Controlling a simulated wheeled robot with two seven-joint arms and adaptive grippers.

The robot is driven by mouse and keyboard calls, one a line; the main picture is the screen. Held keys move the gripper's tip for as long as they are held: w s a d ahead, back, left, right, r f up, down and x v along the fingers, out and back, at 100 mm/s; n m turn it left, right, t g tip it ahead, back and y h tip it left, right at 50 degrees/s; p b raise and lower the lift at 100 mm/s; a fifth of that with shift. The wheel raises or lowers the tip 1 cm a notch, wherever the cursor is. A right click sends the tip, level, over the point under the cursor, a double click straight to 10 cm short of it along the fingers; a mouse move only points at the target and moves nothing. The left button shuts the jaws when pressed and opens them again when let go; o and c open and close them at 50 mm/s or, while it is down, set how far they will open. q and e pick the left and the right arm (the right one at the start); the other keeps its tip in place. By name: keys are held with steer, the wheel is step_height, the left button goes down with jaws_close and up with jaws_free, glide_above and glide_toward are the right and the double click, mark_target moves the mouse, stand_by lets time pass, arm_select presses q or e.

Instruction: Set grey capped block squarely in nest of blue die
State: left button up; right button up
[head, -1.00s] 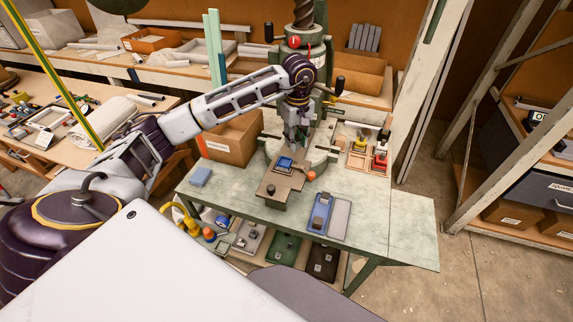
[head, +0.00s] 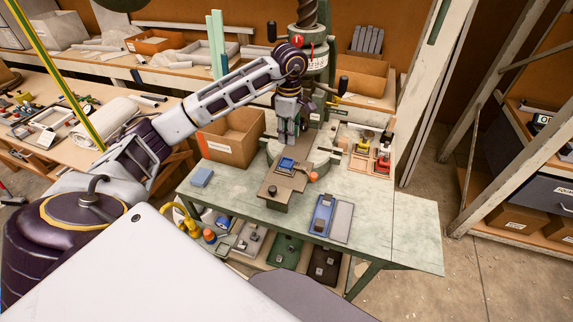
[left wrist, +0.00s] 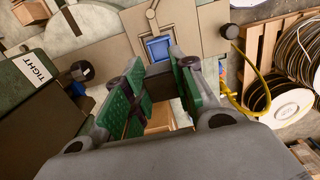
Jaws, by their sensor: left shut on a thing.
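The blue die (head: 287,164) sits on the brown plate of the press, with its recessed top facing up. It also shows beyond the fingers in the left wrist view (left wrist: 157,48). My left gripper (head: 289,138) points down just above and behind the die in the head view. In the left wrist view its green-padded fingers (left wrist: 158,88) are shut on the dark grey capped block (left wrist: 160,78). The block is held apart from the die, and its lower part is partly hidden by the fingers. My right gripper is not in view.
The press column (head: 312,60) stands close behind my left gripper. A cardboard box (head: 232,137) is to the left, and a blue tray (head: 322,214) lies at the front of the green bench (head: 375,225). A round knob (head: 272,190) stands on the plate's front end.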

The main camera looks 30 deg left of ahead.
mark_target(288, 164)
arm_select(q)
steer(key=shift+f, duration=0.1)
stand_by(0.3)
steer(key=shift+f, duration=0.6)
step_height(288, 164, down, 4)
steer(key=shift+r+p, duration=0.1)
steer(key=shift+p, duration=0.45)
steer(key=shift+f, duration=0.55)
steer(key=shift+f, duration=0.2)
steer(key=shift+f+p, duration=0.4)
steer(key=shift+f, duration=1.3)
